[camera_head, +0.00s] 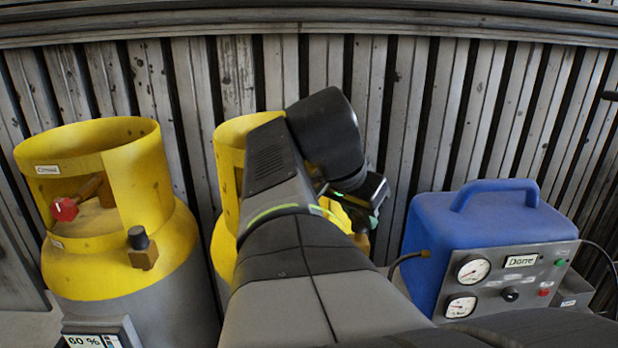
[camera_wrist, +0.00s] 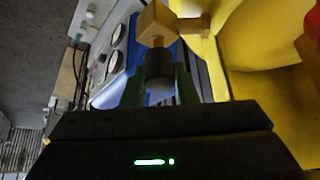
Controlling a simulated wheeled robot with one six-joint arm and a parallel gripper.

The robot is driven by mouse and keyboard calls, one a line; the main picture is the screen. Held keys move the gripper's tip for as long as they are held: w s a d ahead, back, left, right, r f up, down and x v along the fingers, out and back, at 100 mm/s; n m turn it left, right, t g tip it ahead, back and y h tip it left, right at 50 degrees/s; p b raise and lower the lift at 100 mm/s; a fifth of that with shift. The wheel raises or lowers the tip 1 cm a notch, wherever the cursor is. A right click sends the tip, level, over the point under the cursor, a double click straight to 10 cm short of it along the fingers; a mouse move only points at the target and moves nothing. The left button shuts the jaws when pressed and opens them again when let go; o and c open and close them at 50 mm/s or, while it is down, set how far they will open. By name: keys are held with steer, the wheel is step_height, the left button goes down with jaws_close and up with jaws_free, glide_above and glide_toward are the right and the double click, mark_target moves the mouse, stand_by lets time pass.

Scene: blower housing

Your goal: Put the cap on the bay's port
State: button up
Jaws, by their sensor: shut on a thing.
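My gripper (camera_head: 370,215) is in front of the middle yellow cylinder (camera_head: 226,160), which my arm largely hides in the head view. In the wrist view my gripper (camera_wrist: 158,88) is shut on a dark round cap (camera_wrist: 158,66), one green finger on each side. The cap is in line with a brass port (camera_wrist: 155,22) and appears to touch it; I cannot tell how far on it sits. A yellow collar (camera_wrist: 212,50) is close on the right. The cap and port are hidden in the head view.
A left yellow cylinder (camera_head: 110,270) has a red-knobbed valve (camera_head: 66,208) and a brass fitting (camera_head: 143,257) topped by a dark cap (camera_head: 138,238). A blue machine (camera_head: 425,235) with gauges and a hose stands right. A ribbed metal wall (camera_head: 430,110) closes the back.

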steer(key=shift+f+b, duration=0.9)
steer(key=shift+f, duration=0.25)
steer(key=o, duration=1)
steer(key=shift+r, duration=0.1)
steer(key=shift+r, duration=0.1)
